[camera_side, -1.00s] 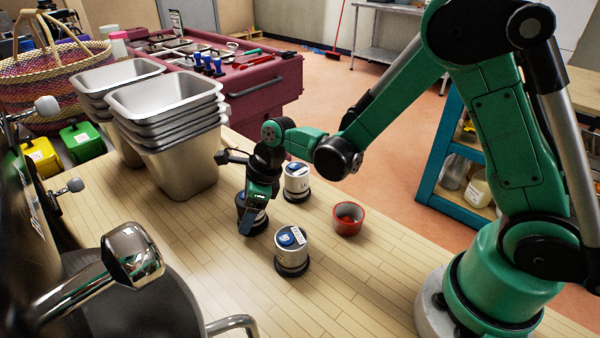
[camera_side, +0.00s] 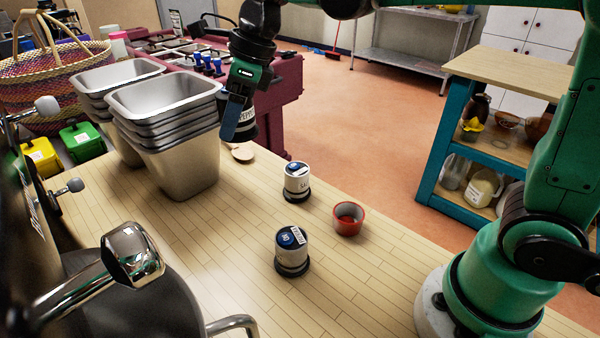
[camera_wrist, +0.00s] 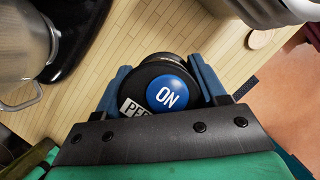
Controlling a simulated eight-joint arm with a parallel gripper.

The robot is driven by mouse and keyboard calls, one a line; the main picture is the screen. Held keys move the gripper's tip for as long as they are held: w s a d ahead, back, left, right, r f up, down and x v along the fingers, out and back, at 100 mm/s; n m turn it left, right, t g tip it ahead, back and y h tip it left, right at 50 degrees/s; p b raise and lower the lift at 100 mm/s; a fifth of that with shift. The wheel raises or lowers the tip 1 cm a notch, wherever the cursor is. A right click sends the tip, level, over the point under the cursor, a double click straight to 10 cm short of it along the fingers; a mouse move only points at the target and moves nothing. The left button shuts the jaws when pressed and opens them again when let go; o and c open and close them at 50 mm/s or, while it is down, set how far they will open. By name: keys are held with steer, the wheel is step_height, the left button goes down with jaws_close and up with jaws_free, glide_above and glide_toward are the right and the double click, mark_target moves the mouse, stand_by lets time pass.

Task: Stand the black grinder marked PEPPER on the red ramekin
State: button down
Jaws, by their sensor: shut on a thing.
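My gripper (camera_side: 240,106) is shut on the black grinder (camera_side: 249,126), whose label reads PEPPER, and holds it upright high above the counter beside the steel pans. In the wrist view the black grinder (camera_wrist: 147,82) sits between the blue fingers (camera_wrist: 160,90), with a blue cap marked ON and part of its label showing. The red ramekin (camera_side: 348,219) stands upright on the wooden counter, to the right of and below my gripper.
Two white grinders with blue caps stand on the counter, one (camera_side: 297,182) left of the ramekin, one (camera_side: 291,251) nearer the camera. Stacked steel pans (camera_side: 178,130) stand close left of my gripper. A round wooden piece (camera_side: 243,152) lies behind. The counter's right front (camera_side: 360,290) is clear.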

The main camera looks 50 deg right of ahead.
steer(key=shift+s+d+r, duration=0.1)
steer(key=shift+d+r, duration=0.15)
steer(key=s+d+f+m, duration=0.2)
steer(key=s+d+f, duration=0.15)
steer(key=d, duration=0.25)
steer(key=m+t+h, duration=0.1)
steer(key=m, duration=0.2)
glide_above(335, 212)
steer(key=s+d, duration=0.1)
step_height(335, 212, down, 6)
steer(key=shift+s+f, duration=0.2)
steer(key=shift+f, duration=2.6)
steer(key=shift+f, duration=0.6)
steer(key=shift+c, duration=1.7)
jaws_free()
steer(key=shift+r, duration=0.1)
